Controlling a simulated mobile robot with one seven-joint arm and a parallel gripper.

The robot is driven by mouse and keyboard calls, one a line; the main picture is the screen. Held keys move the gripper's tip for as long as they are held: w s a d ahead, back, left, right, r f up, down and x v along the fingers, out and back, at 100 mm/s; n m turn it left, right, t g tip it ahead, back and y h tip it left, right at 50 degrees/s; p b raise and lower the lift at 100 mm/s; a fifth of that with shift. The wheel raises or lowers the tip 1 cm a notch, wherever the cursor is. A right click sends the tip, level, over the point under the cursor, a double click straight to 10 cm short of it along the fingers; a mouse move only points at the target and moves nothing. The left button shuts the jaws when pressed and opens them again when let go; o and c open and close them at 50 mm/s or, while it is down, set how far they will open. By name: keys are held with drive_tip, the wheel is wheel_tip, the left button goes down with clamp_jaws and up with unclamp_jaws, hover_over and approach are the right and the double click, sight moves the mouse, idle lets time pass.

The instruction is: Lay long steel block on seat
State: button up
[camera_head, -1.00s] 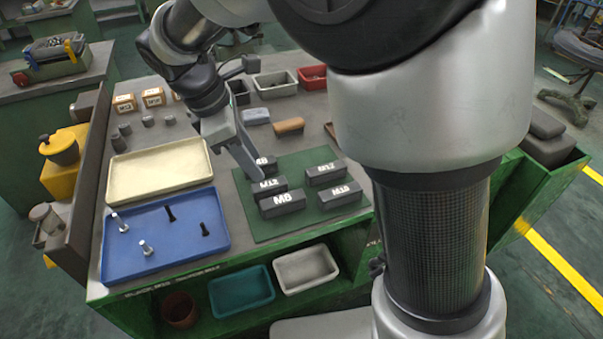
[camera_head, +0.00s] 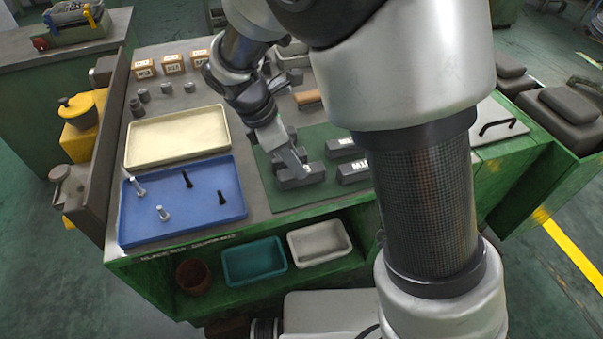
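Several dark grey steel blocks lie on the green mat (camera_head: 275,195). The front left block (camera_head: 299,179) is partly behind my gripper (camera_head: 301,167). Another block (camera_head: 341,148) and a block with white lettering (camera_head: 354,172) lie to its right, the latter partly cut off by my arm. My gripper points down at the left blocks, its fingertips over or against the front left one. I cannot tell whether it touches or grips it. I cannot tell which block is the long one, nor identify the seat.
A blue tray (camera_head: 205,224) with several bolts and an empty cream tray (camera_head: 178,157) lie left of the mat. Small labelled boxes (camera_head: 174,63) stand behind. A flat plate with a handle (camera_head: 486,143) and large dark blocks (camera_head: 571,104) are at right. My arm hides the middle right.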

sight(316, 171)
drive_tip(key=shift+x, duration=2.55)
drive_tip(key=shift+w+f, duration=0.15)
clamp_jaws()
